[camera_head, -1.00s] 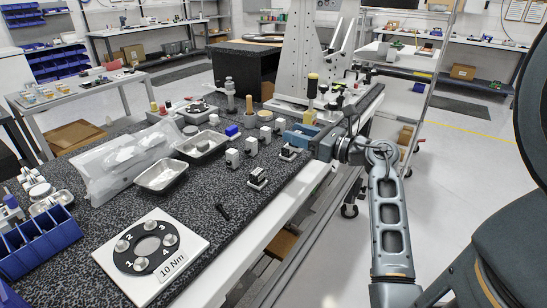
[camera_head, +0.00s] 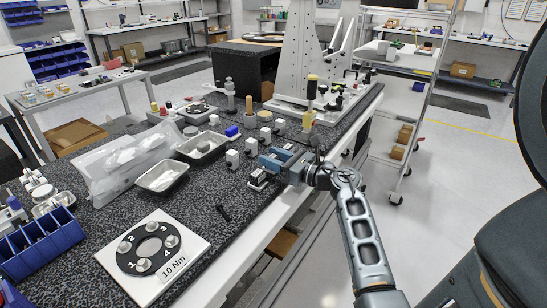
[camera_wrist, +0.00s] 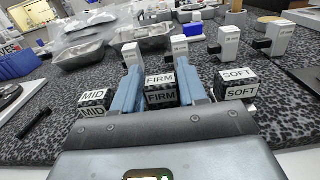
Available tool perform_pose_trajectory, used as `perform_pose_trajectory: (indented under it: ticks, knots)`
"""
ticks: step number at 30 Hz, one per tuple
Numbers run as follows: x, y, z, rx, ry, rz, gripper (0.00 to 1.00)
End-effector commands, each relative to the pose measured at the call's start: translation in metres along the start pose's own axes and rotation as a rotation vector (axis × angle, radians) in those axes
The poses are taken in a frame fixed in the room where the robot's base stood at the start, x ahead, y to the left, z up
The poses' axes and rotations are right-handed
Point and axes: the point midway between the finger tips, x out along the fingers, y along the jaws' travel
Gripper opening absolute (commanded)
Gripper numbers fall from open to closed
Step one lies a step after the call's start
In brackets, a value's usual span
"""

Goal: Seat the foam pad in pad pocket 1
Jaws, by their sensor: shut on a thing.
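A small dark block with a white top marked FIRM (camera_wrist: 160,92) stands between the two blue fingers of my gripper (camera_wrist: 158,72) in the wrist view; the fingers are shut on its sides. In the head view my gripper (camera_head: 271,160) is low over the speckled bench near its front edge. A similar block marked MID (camera_wrist: 93,102) is to its left and one marked SOFT (camera_wrist: 238,86) to its right, both outside the fingers. I cannot tell whether the held block is clear of the bench. I cannot make out which place is pad pocket 1.
White upright blocks (camera_head: 232,159) stand just beyond the fingers. Metal trays (camera_head: 161,175) and a plastic bag (camera_head: 122,160) lie farther left. A white plate with a numbered black ring (camera_head: 150,247) and a dark rod (camera_head: 223,212) are nearer. A tall grey fixture (camera_head: 308,50) stands at the back.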

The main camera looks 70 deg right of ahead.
Motion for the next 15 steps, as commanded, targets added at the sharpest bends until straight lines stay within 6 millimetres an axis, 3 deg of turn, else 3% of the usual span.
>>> perform_pose_trajectory:
  ticks: [5, 6, 13, 15]
  knots:
    - [0.0001, 0.0000, -0.0043, 0.000, 0.000, 0.000, 0.12]
    - [0.0000, -0.0001, -0.0036, 0.000, 0.000, 0.000, 0.44]
    - [0.0000, -0.0002, -0.0029, 0.000, 0.000, 0.000, 0.66]
    - [-0.0001, -0.0002, -0.0029, 0.000, 0.000, 0.000, 0.67]
